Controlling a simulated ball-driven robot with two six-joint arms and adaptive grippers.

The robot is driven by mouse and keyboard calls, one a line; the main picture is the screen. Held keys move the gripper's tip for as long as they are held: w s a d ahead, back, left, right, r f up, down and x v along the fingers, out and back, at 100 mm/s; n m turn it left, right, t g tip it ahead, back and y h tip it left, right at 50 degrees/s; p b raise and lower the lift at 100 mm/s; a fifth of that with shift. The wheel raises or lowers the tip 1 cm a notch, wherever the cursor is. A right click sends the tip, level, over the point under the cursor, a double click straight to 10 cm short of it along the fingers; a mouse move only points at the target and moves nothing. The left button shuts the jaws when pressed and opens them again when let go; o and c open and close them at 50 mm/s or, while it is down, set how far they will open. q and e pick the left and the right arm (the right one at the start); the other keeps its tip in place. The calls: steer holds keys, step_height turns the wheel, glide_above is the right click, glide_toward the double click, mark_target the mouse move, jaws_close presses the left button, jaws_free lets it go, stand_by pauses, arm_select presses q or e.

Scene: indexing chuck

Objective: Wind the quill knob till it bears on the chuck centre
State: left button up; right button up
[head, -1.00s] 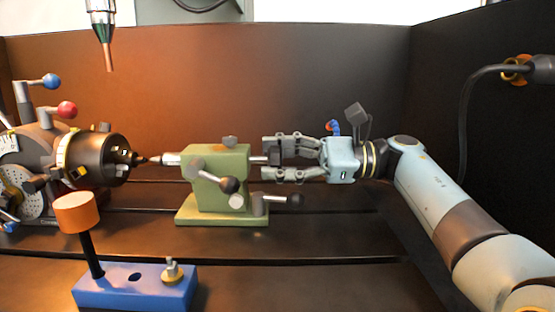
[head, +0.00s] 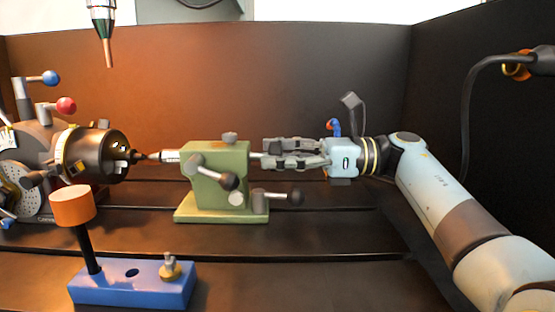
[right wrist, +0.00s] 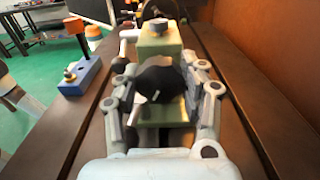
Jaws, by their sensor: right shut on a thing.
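The green tailstock (head: 220,160) stands on the table, with its quill (head: 170,156) pointing left at the dark chuck (head: 105,155). The quill's thin point meets or nearly meets the chuck centre; I cannot tell if they touch. My right gripper (head: 268,154) comes in from the right, its fingers at the tailstock's right end. In the right wrist view the black quill knob (right wrist: 160,80) sits between the two fingers, which are shut on it. In the head view the fingers mostly hide the knob. My left gripper is not in view.
Tailstock levers with dark balls (head: 228,181) stick out at the front. A blue block (head: 135,285) with an orange-capped post (head: 74,205) stands in front. A spindle tool (head: 104,30) hangs above the chuck. A black cable (head: 467,110) hangs at the right wall.

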steer(key=m, duration=0.2)
steer(key=shift+m, duration=0.4)
steer(key=m+p, duration=0.1)
steer(key=m, duration=0.2)
steer(key=shift+r+m, duration=0.1)
steer(key=shift+m, duration=0.2)
steer(key=m+p, duration=0.2)
steer(key=m, duration=0.4)
steer(key=shift+p, duration=0.35)
steer(key=m+p, duration=0.1)
steer(key=m, duration=0.3)
steer(key=shift+p, duration=0.4)
steer(key=m+p, duration=0.1)
steer(key=m, duration=0.2)
steer(key=shift+m+p, duration=0.3)
steer(key=shift+p, duration=0.1)
steer(key=m+p, duration=0.2)
steer(key=m, duration=0.2)
steer(key=shift+m+p, duration=0.45)
steer(key=shift+m, duration=0.95)
steer(key=shift+f+m, duration=0.2)
steer(key=shift+m, duration=0.1)
